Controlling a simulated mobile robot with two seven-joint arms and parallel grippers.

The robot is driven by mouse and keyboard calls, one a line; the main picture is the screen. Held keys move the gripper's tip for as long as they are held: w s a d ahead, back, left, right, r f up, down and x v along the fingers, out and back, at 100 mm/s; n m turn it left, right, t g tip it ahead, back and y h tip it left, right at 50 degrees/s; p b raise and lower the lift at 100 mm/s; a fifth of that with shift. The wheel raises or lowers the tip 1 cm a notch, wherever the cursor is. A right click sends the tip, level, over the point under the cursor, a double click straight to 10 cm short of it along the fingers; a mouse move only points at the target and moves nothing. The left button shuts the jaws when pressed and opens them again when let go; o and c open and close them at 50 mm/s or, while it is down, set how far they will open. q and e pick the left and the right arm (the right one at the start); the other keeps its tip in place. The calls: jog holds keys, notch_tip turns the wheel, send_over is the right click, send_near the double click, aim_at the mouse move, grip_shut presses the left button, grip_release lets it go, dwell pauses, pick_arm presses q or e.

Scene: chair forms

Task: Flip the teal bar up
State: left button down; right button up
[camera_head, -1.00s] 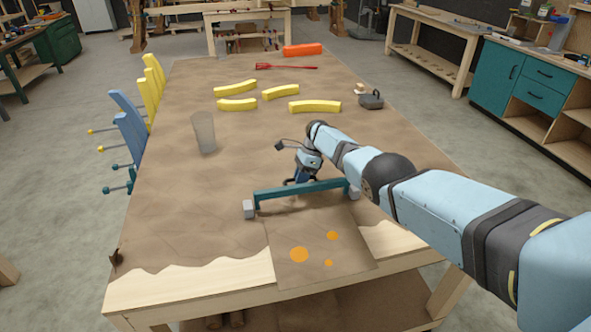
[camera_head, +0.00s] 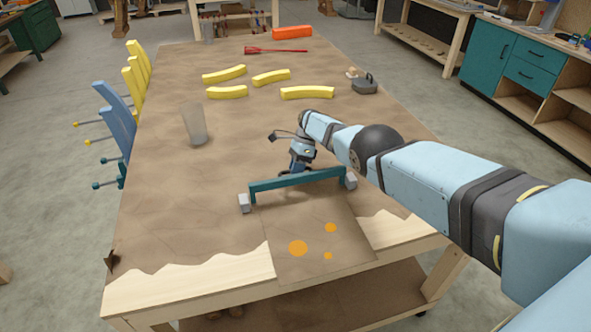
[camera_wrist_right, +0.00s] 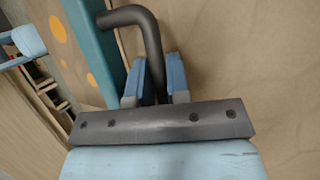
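The teal bar (camera_head: 297,179) stands near the front of the brown table, raised between a light grey block (camera_head: 244,203) at its left end and another (camera_head: 351,181) at its right end. My right gripper (camera_head: 296,168) is just behind the bar's middle, pointing down. In the right wrist view, its two blue fingers (camera_wrist_right: 156,82) are close on either side of a dark bent rod (camera_wrist_right: 151,45). The rod's hooked end reaches the edge of the teal bar (camera_wrist_right: 97,40); I cannot tell whether it is fixed to it. My left gripper is not in view.
A sheet with orange dots (camera_head: 318,240) lies before the bar. A grey translucent cup (camera_head: 194,125) stands to the left. Several yellow curved pieces (camera_head: 307,93), a dark grey object (camera_head: 365,84) and an orange block (camera_head: 292,33) lie farther back. Blue chair forms (camera_head: 113,104) stand at the left edge.

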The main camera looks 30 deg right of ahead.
jog(key=o, duration=0.3)
jog(key=shift+d+f, duration=0.1)
jog(key=shift+d, duration=0.05)
jog(key=b+v, duration=0.4)
jog(key=v, duration=0.9)
jog(key=shift+w+d+r, duration=0.1)
jog(key=shift+d+r, duration=0.1)
jog(key=shift+r, duration=0.1)
jog(key=shift+r, duration=0.1)
